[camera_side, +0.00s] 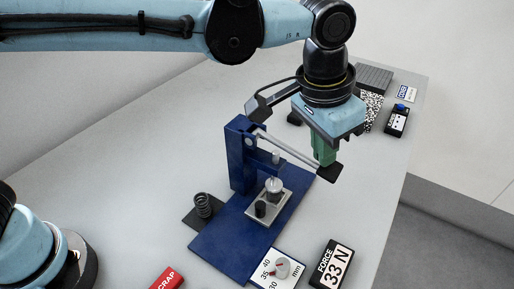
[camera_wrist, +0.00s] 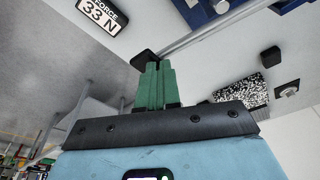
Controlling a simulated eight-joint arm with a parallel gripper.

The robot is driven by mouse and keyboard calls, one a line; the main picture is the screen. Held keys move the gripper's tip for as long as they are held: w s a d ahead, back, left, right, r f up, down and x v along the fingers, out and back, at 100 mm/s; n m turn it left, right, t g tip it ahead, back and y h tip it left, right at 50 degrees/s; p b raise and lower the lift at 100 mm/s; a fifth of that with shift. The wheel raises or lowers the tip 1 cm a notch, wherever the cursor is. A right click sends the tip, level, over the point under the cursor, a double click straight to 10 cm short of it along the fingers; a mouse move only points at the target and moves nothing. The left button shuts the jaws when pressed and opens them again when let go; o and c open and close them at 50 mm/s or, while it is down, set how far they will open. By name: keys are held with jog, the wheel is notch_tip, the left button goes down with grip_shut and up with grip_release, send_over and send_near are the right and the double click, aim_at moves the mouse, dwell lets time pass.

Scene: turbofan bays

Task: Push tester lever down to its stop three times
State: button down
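The blue tester (camera_side: 238,160) stands on the table with its column at the back left of its base. Its grey lever (camera_side: 290,148) slopes down to the right from the column top to a black handle (camera_side: 330,173). My gripper (camera_side: 325,160) points down, its green fingers together and their tips at the handle, seemingly touching its top. In the wrist view the fingertips (camera_wrist: 154,66) overlap the black handle (camera_wrist: 143,60), with the lever (camera_wrist: 200,36) running to the upper right. Exact contact is hard to tell. The FORCE display (camera_side: 333,266) reads 33 N.
A small black box with a blue button (camera_side: 398,120) sits at back right.

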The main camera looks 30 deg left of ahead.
jog(key=shift+f, duration=0.1)
dwell(0.5)
jog(key=w+d+v, duration=0.1)
jog(key=w+v, duration=0.1)
jog(key=v, duration=1.1)
jog(key=shift+d+r, duration=0.2)
jog(key=shift+r, duration=0.45)
jog(key=shift+w, duration=0.15)
